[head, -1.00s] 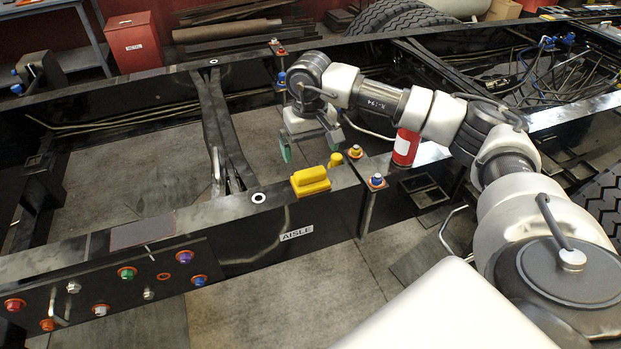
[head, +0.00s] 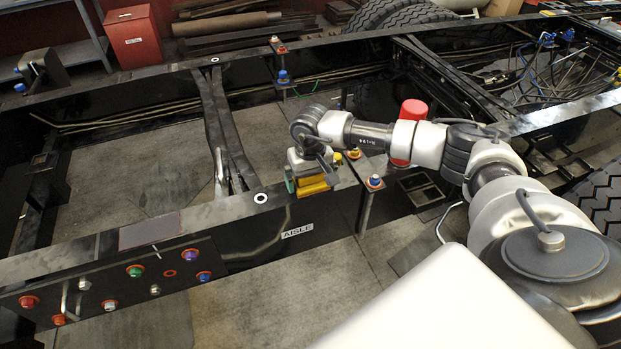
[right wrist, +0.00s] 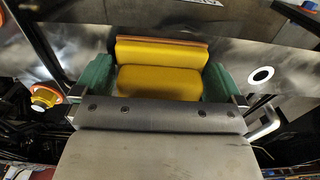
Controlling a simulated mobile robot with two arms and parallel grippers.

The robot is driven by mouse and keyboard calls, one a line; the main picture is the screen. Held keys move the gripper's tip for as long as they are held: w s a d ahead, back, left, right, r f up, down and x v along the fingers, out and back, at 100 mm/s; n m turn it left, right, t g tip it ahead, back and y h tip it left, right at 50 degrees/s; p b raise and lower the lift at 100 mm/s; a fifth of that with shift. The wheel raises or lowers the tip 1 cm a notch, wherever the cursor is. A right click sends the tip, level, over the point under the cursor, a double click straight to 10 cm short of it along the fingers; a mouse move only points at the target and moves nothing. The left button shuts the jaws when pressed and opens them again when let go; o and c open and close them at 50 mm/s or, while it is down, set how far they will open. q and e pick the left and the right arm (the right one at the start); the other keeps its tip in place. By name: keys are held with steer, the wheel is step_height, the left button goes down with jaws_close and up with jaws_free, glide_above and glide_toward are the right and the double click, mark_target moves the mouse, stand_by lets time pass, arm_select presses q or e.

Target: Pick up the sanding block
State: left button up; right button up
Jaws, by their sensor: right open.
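The sanding block is the yellow block (head: 312,186) on top of the near black chassis rail, left of the blue-topped bolt. My right gripper (head: 306,183) is over it in the head view and hides part of it. In the right wrist view the yellow block (right wrist: 160,68) lies between the two green fingertips of my right gripper (right wrist: 160,82), one at each end. The jaws are open around the block; I cannot tell whether either fingertip touches it. My left gripper is in no view.
The near rail (head: 235,215) carries an AISLE label and several coloured bolts at left. A yellow-topped bolt (head: 354,154) and a blue-topped bolt (head: 374,181) stand right of the block. A red cylinder (head: 410,115) is partly behind my right arm. A cross member (head: 222,135) runs at left.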

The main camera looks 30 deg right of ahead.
steer(key=c, duration=0.7)
steer(key=shift+o, duration=0.2)
steer(key=shift+r, duration=0.1)
steer(key=shift+r+b, duration=0.35)
steer(key=shift+r, duration=0.1)
step_height(320, 180, up, 3)
steer(key=shift+w+f+b, duration=0.1)
steer(key=shift+f+b, duration=0.1)
steer(key=shift+b, duration=0.55)
steer(key=w+a+r+b, duration=0.4)
steer(key=w+r, duration=0.3)
steer(key=w, duration=0.3)
steer(key=shift+a+r, duration=0.2)
steer(key=shift+a, duration=0.5)
steer(key=shift+w, duration=0.1)
